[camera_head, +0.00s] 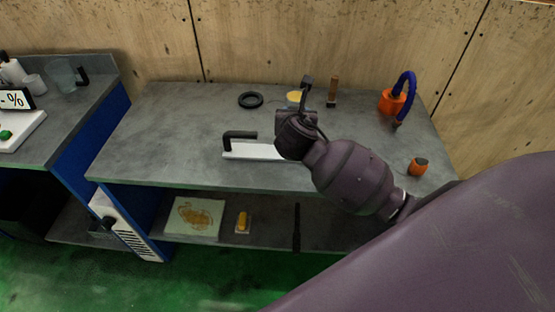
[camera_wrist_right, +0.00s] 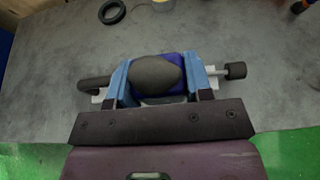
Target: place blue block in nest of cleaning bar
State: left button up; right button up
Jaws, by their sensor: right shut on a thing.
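The cleaning bar (camera_head: 262,151) is a pale bar with a black bent handle at its left, lying near the front of the grey workbench. My right gripper (camera_head: 294,125) is over its right part and hides that end in the head view. In the right wrist view my right gripper (camera_wrist_right: 160,72) is shut on the blue block (camera_wrist_right: 184,92), with a dark grey oval covering much of it. The cleaning bar's dark handle (camera_wrist_right: 93,85) shows left of the fingers and its black knob (camera_wrist_right: 236,70) right. The nest is hidden. I cannot tell whether block and bar touch. My left gripper is not in view.
A black ring (camera_head: 251,100), a yellow-topped container (camera_head: 294,97), an upright brush-like tool (camera_head: 333,91) and an orange item with a blue hose (camera_head: 392,102) stand at the back. A small orange object (camera_head: 418,167) is at the right. The bench's left part is clear.

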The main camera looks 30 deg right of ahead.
jog(key=b, duration=0.2)
send_over(293, 170)
notch_tip(293, 170, down, 14)
jog(key=shift+w+r, duration=0.1)
jog(key=shift+r, duration=0.1)
jog(key=shift+f, duration=0.65)
notch_tip(293, 170, down, 4)
jog(key=shift+r+b, duration=0.15)
jog(key=shift+b, duration=0.55)
jog(key=shift+r, duration=0.1)
jog(key=o, duration=0.9)
jog(key=shift+c, duration=0.2)
jog(key=shift+o, duration=0.3)
